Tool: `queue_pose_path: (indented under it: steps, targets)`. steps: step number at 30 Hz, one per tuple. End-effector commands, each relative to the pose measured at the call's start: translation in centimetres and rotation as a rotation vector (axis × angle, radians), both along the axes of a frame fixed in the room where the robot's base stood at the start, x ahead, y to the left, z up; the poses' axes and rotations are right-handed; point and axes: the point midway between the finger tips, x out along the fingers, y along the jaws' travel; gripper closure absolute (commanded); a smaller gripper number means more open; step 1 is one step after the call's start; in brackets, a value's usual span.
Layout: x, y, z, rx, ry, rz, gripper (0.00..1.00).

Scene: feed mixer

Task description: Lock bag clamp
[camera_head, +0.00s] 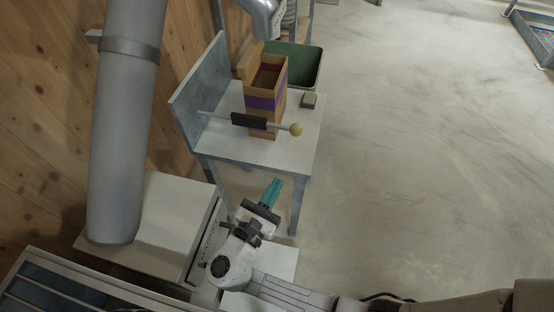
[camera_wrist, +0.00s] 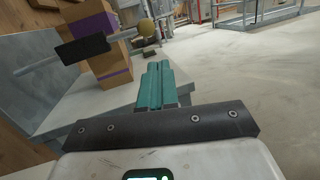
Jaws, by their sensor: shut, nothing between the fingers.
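The bag clamp appears as a bar with a black grip (camera_head: 249,122) and a yellow ball knob (camera_head: 296,129), lying across the front of the brown bag (camera_head: 265,100) with a purple band. In the wrist view the black grip (camera_wrist: 82,50), the ball knob (camera_wrist: 146,27) and the bag (camera_wrist: 100,45) show at upper left. My gripper (camera_head: 273,187) has teal fingers that are shut and empty. It is below and in front of the table's front edge, apart from the clamp. In the wrist view the closed fingers (camera_wrist: 157,84) point forward, to the right of the grip.
The bag stands on a grey table (camera_head: 225,147) with a raised metal back panel (camera_head: 199,85). A small block (camera_head: 309,100) lies to its right, and a green bin (camera_head: 305,63) stands behind. A large grey pipe (camera_head: 125,140) hangs at left.

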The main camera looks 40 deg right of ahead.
Motion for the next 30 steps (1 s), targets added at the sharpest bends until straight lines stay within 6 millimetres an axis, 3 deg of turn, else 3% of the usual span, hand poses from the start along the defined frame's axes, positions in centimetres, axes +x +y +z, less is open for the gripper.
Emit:
queue_pose_path:
  steps: [6,17,23,30]
  targets:
    - [0.9,1.7,0.1,-0.091,0.040,0.040,1.00]
    - [0.9,1.4,0.1,-0.090,0.041,0.039,1.00]
    - [1.7,-0.7,0.6,-0.090,0.040,0.035,1.00]
    - [3.4,-5.0,1.5,-0.090,0.040,0.034,1.00]
